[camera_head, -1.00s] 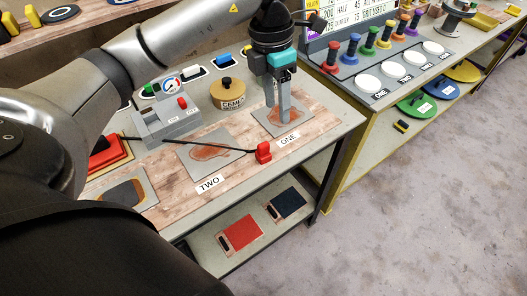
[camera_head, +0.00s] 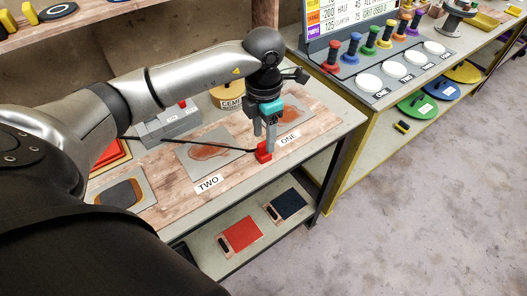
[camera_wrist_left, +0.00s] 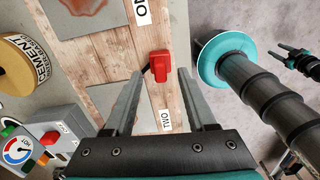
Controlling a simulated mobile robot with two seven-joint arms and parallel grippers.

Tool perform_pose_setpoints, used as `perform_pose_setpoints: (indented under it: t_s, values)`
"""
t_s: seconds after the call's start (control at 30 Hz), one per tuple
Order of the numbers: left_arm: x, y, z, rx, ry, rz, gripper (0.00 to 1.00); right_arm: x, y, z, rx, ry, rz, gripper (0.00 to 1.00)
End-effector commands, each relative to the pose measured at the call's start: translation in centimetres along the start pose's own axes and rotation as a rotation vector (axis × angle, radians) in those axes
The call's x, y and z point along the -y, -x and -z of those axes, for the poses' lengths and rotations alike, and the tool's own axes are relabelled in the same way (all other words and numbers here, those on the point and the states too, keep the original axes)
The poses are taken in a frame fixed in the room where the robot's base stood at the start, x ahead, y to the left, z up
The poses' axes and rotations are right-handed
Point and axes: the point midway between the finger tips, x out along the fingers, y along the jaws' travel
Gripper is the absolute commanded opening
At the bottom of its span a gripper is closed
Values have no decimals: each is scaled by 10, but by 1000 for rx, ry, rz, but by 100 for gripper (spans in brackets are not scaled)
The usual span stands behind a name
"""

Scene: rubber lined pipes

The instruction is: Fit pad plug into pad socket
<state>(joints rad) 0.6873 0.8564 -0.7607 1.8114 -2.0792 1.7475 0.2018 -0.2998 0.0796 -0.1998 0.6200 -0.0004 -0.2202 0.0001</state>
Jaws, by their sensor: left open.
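The red plug (camera_head: 264,151), with a black cable, sits on the wooden bench top near the ONE label. It also shows in the left wrist view (camera_wrist_left: 160,66). My left gripper (camera_head: 264,146) is open, pointing down at the plug. In the left wrist view its fingertips (camera_wrist_left: 160,74) lie on either side of the plug, and I cannot tell whether they touch it. The grey control box (camera_head: 172,124) stands farther back on the bench, partly behind my left arm. Its gauge shows in the left wrist view (camera_wrist_left: 19,149). I cannot make out the pad socket.
Grey plates with brown patches lie by the labels TWO (camera_head: 208,183) and ONE (camera_head: 289,138). A CEMENT tin (camera_head: 229,98) stands behind my arm. Red and dark pads (camera_head: 240,232) lie on the lower shelf. The bench's front edge is close to the plug.

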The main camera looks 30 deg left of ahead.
Motion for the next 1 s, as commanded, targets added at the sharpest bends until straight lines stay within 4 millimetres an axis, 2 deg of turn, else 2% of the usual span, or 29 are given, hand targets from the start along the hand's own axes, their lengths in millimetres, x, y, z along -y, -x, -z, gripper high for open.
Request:
perform_pose_setpoints:
  t_s: [0.1, 0.2, 0.5, 1.0]
  values:
    - [1, -21, 2, -4, 1, 3, 56, 0, -3, 0, 0, 0, 0, 50]
    - [1, -30, 1, -1, 0, 2, 56, 0, -4, 0, 0, 0, 0, 50]
    - [0, -33, 1, -1, 0, 1, 55, 0, -4, 0, 0, 0, 0, 50]
    - [0, -33, 1, 0, 0, 1, 0, 0, -4, 0, 0, 0, 0, 50]
